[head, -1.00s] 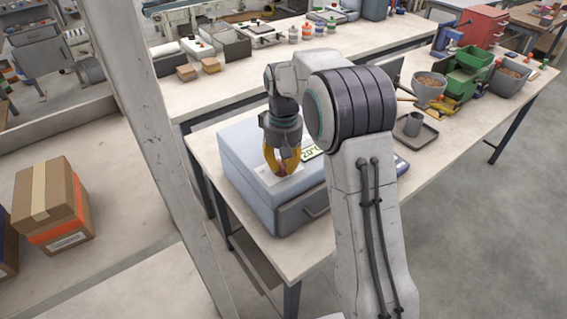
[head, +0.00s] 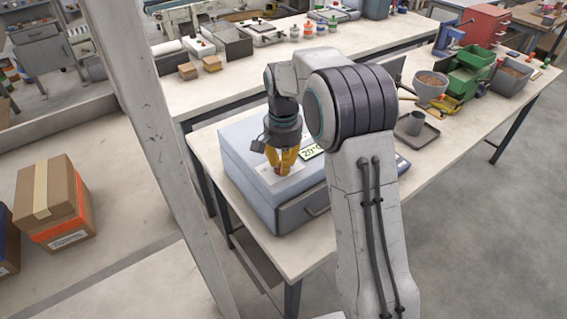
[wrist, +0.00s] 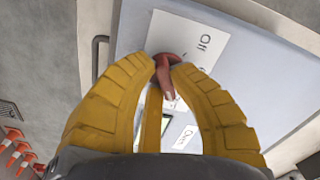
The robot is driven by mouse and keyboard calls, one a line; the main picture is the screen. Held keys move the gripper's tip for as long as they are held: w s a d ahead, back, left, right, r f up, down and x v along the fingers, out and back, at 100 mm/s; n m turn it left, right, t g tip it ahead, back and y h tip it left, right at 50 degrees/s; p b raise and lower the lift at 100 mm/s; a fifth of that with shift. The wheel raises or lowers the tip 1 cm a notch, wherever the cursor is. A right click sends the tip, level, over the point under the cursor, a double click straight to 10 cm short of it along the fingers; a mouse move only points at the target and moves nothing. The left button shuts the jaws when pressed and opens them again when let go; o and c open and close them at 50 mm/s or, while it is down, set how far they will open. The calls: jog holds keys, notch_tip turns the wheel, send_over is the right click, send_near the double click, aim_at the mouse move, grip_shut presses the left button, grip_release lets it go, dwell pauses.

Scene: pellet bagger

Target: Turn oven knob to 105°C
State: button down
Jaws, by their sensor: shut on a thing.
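The oven (head: 240,165) is a blue-grey box on the near bench, with a drawer-like front and handle. Its green display (head: 311,152) starts with "20°" in the head view; the rest is covered by my arm. In the wrist view the red knob (wrist: 168,66) stands on a white label plate (wrist: 190,38) reading "Off", with other print partly hidden. My gripper (head: 283,172) points down over the oven top.
A grey tray with a cup (head: 414,125) stands right of the oven. A pellet bowl (head: 430,85) and green bins (head: 470,70) stand farther right. Cardboard boxes (head: 50,200) sit on the left. A pale post (head: 165,150) rises left of the bench.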

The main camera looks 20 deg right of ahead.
jog(key=shift+s+f, duration=0.1)
dwell(0.3)
jog(key=c, duration=1.1)
grip_release()
jog(key=shift+r, duration=6.1)
